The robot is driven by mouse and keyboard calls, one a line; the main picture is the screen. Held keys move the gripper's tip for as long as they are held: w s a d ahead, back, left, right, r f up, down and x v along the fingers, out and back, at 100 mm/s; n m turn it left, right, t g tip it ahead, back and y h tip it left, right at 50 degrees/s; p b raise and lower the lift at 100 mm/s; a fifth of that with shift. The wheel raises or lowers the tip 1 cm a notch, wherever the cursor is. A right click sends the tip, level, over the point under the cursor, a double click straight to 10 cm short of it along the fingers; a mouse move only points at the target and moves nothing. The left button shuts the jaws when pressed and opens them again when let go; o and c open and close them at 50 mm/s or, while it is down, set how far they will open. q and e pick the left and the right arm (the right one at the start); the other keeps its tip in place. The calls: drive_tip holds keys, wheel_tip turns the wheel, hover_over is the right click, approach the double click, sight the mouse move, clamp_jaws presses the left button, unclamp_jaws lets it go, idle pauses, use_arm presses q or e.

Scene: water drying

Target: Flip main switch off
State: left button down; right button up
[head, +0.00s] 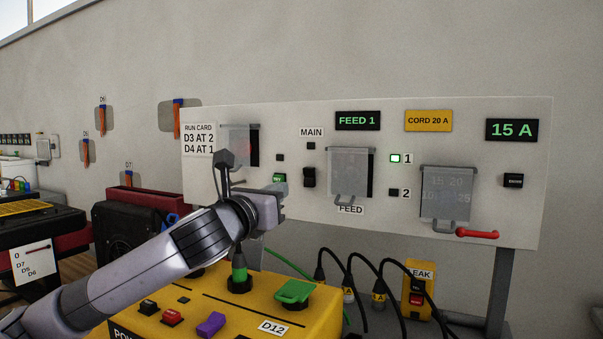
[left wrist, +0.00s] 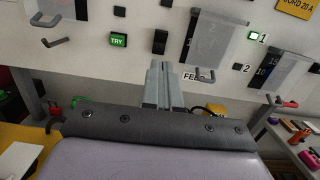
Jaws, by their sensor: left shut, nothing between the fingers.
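The main switch (head: 310,178) is a black rocker on the white panel, under the MAIN label (head: 311,132). Which way it is set I cannot tell. A small dark square (head: 311,146) sits between label and switch. My left gripper (head: 280,200) is shut and empty, in front of the panel, lower left of the switch in the head view. In the left wrist view the shut fingers (left wrist: 160,75) point at the panel just below the black switch (left wrist: 160,42), apparently apart from it. My right gripper is not in view.
A green TRY button (left wrist: 118,40) is left of the switch. A clear FEED cover (head: 350,172) with a handle is right of it. Another clear cover (head: 448,192) and a red handle (head: 477,234) are farther right. A yellow box (head: 250,300) with buttons stands below.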

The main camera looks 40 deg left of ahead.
sight(308, 173)
use_arm(q)
drive_tip(key=p+x, duration=0.2)
drive_tip(key=x, duration=0.6)
drive_tip(key=shift+w+r+p, duration=0.15)
drive_tip(key=shift+w+p, duration=0.2)
drive_tip(key=shift+w, duration=0.05)
drive_tip(key=shift+x, duration=0.85)
